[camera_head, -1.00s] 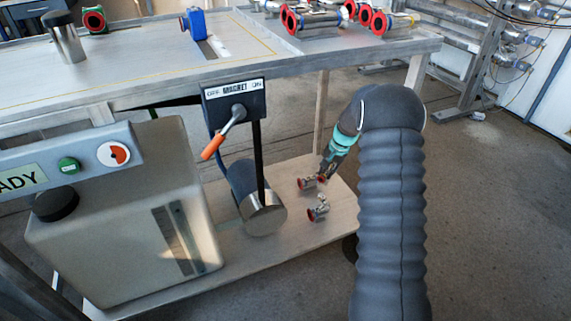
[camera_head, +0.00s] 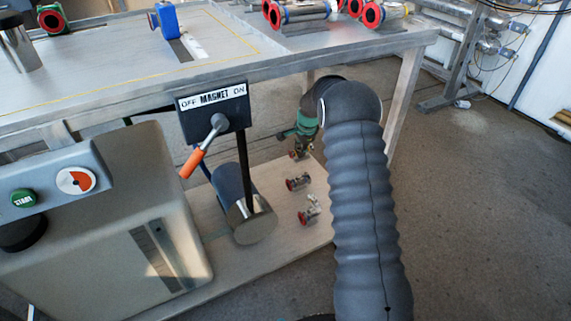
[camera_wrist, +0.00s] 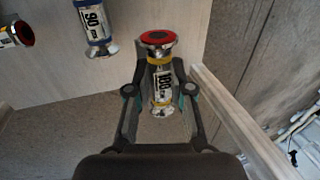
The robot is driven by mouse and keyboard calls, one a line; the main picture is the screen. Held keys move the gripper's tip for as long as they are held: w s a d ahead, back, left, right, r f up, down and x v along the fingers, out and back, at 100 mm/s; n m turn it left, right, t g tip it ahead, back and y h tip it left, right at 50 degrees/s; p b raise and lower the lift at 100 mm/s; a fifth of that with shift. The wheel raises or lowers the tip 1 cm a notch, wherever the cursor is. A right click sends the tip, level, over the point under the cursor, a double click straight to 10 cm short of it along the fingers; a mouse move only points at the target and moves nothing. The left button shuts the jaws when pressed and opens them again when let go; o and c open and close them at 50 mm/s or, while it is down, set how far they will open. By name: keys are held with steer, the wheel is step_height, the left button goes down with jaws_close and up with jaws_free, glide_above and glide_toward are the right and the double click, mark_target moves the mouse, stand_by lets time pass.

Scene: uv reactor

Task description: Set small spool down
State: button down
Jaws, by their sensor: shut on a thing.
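The small spool (camera_wrist: 162,82) is in my gripper. It has a red end face, metal flanges, a yellow band and a white label. In the wrist view its red end points away from the palm, and my gripper's fingers (camera_wrist: 160,90) close on both sides of it. In the head view my gripper (camera_head: 299,145) is low beside the table leg, beyond two other spools on the lower shelf (camera_head: 270,262). The held spool shows only partly there (camera_head: 297,155). I cannot tell whether it touches the shelf.
Two spools lie on the shelf: one farther back (camera_head: 298,182) and one nearer (camera_head: 309,213). The wrist view shows a blue-banded spool (camera_wrist: 95,22) and a red-ended one (camera_wrist: 20,33) at left. A metal cylinder (camera_head: 254,222) and a tank (camera_head: 110,240) stand left.

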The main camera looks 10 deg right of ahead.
steer(key=w+a+f, duration=0.1)
steer(key=a, duration=0.1)
steer(key=w+a+f, duration=0.1)
steer(key=a, duration=0.1)
steer(key=w+a+f, duration=0.1)
steer(key=f, duration=0.1)
steer(key=shift+w+a+b, duration=0.25)
steer(key=shift+a+b, duration=0.05)
steer(key=shift+a, duration=0.1)
steer(key=shift+f+b, duration=0.3)
steer(key=shift+f, duration=1.7)
steer(key=shift+f, duration=0.1)
steer(key=shift+f, duration=0.15)
steer(key=c, duration=1)
jaws_free()
steer(key=shift+c, duration=0.2)
steer(key=p+v, duration=0.1)
steer(key=v, duration=0.7)
